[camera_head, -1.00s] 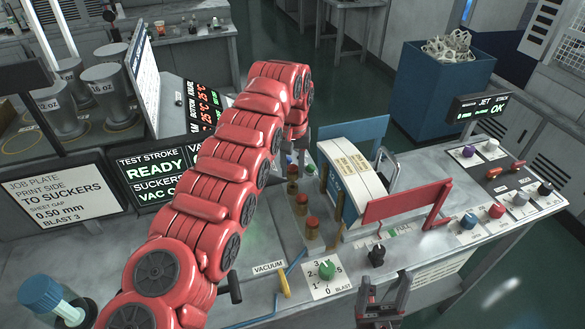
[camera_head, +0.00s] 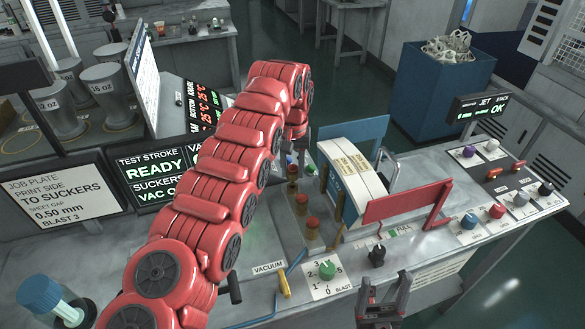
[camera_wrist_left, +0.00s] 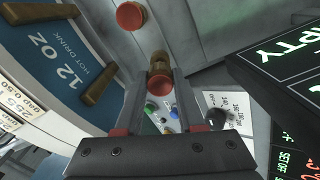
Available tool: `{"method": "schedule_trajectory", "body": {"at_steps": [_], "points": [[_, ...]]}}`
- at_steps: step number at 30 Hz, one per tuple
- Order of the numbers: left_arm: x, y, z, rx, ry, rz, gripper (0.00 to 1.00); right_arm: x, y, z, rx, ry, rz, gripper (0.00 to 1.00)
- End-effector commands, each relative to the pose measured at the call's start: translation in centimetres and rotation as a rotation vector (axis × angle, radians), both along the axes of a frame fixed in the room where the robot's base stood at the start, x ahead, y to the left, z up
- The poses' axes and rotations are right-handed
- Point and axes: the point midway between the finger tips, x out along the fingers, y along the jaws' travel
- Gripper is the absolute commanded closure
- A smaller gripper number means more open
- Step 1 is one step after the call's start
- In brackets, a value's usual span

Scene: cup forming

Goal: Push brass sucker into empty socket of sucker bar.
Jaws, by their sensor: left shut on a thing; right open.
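My left gripper (camera_wrist_left: 161,78) is shut on a brass sucker (camera_wrist_left: 160,66) with a red end, seen between its fingertips in the left wrist view. Another red-capped sucker (camera_wrist_left: 130,16) is just beyond it. My right gripper (camera_head: 384,284) is open and empty at the bench's front edge.
The stack of printed cup blanks (camera_head: 354,172) stands between a blue plate (camera_head: 352,130) and a red plate (camera_head: 405,204). A green dial (camera_head: 327,269) and a black knob (camera_head: 377,256) are in front. A dark display (camera_wrist_left: 285,70) is close at right in the wrist view.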

Motion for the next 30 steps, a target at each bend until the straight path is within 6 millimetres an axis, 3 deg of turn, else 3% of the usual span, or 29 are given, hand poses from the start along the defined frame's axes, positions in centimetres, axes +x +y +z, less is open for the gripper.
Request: {"method": "schedule_trajectory", "body": {"at_steps": [30], "points": [[0.0,0.0,-2.3,0.0,0.0,0.0,1.0,0.1,0.0,-2.2,-0.001,0.007,0.001,0.27]]}}
